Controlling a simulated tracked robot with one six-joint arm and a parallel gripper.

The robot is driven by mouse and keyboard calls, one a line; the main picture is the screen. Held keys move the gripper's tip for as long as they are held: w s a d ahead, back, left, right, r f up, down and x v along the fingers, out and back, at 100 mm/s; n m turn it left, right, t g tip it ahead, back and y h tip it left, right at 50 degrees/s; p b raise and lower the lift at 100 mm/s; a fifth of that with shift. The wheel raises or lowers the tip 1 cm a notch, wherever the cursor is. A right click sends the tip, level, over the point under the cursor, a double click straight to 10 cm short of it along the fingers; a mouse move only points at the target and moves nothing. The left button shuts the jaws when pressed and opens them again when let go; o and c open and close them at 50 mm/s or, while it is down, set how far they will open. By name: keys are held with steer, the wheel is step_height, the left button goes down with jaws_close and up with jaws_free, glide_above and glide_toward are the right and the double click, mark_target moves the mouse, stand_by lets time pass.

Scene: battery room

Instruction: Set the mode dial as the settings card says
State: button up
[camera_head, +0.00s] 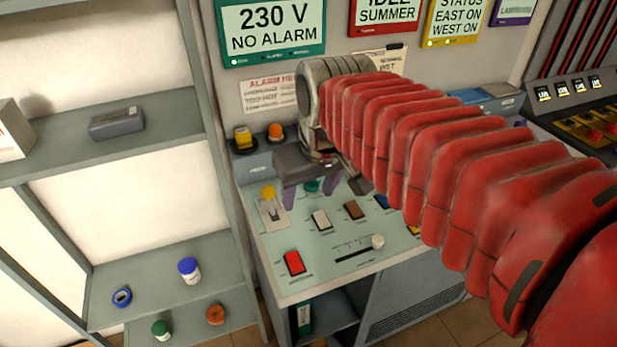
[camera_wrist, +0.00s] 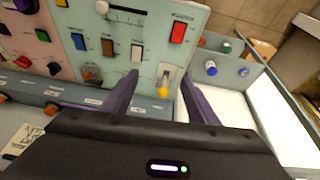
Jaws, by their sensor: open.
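My gripper (camera_head: 326,190) is open and empty, its purple fingers pointing down above the back of the green control panel (camera_head: 284,250). In the wrist view the fingers (camera_wrist: 160,80) are apart, with a yellow-knobbed lever (camera_wrist: 165,80) showing between their tips. A wall card (camera_head: 385,62), partly hidden by my arm, ends in "WST" or "WEST". Another paper (camera_head: 268,95) has a red alarm heading. I cannot read any dial setting.
The panel also has a red rocker (camera_head: 294,262), a white rocker (camera_head: 321,219), a brown rocker (camera_head: 354,209) and a slider (camera_head: 377,241). Yellow (camera_head: 243,137) and orange (camera_head: 276,131) controls stand behind it. My red arm covers the right side.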

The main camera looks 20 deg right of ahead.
steer(key=w+d+g, duration=0.2)
steer(key=w+d, duration=0.2)
steer(key=w, duration=0.8)
steer(key=n+g, duration=0.2)
glide_above(313, 186)
steer(key=w, duration=0.2)
step_height(313, 186, down, 5)
steer(key=shift+d+f, duration=0.15)
step_height(313, 186, down, 14)
steer(key=shift+r, duration=0.1)
steer(key=shift+c, duration=0.5)
